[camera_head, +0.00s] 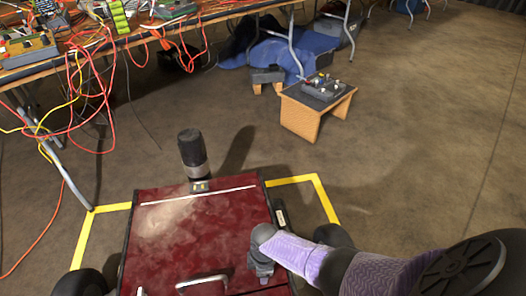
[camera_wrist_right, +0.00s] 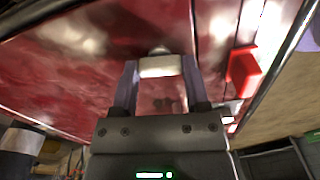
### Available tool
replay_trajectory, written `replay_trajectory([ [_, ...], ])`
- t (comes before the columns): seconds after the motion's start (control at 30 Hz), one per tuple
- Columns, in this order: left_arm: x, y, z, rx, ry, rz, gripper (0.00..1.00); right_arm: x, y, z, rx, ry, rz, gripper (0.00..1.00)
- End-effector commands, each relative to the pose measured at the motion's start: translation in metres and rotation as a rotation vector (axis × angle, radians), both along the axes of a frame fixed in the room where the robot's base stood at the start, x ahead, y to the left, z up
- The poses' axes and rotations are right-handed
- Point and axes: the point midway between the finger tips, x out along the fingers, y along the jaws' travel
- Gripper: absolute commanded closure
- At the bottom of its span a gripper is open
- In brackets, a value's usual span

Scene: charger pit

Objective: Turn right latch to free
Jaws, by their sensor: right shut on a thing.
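A dark red panel (camera_head: 190,235) with a scuffed surface and a pale stripe lies in front of me in the head view. My right arm comes in from the lower right, and its gripper (camera_head: 261,268) is at the panel's right side, to the right of the silver handle (camera_head: 203,280). In the right wrist view, my right gripper (camera_wrist_right: 158,72) has both fingers around a small whitish piece, which I take to be the right latch (camera_wrist_right: 160,66), against the red panel. In the head view my gripper hides the latch, and its turn angle cannot be told. My left gripper is not in view.
A red block (camera_wrist_right: 243,70) is right of the gripper in the wrist view. A dark cylinder (camera_head: 193,153) stands at the panel's far edge. Yellow tape (camera_head: 318,197) marks the floor.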

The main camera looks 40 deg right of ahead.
Motion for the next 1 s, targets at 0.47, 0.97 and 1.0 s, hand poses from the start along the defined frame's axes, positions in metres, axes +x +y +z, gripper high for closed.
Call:
replay_trajectory([
  [0.47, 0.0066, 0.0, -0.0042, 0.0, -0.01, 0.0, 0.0, -0.0015, -0.0008, -0.001, 0.002, 0.002, 0.145, 1.0],
  [0.97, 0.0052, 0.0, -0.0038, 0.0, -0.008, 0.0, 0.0, -0.0012, -0.0008, -0.0009, 0.002, 0.001, 0.153, 0.29],
  [1.0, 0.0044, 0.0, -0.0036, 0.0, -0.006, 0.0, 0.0, -0.0012, -0.0007, -0.0008, 0.003, 0.001, 0.153, 0.2],
])
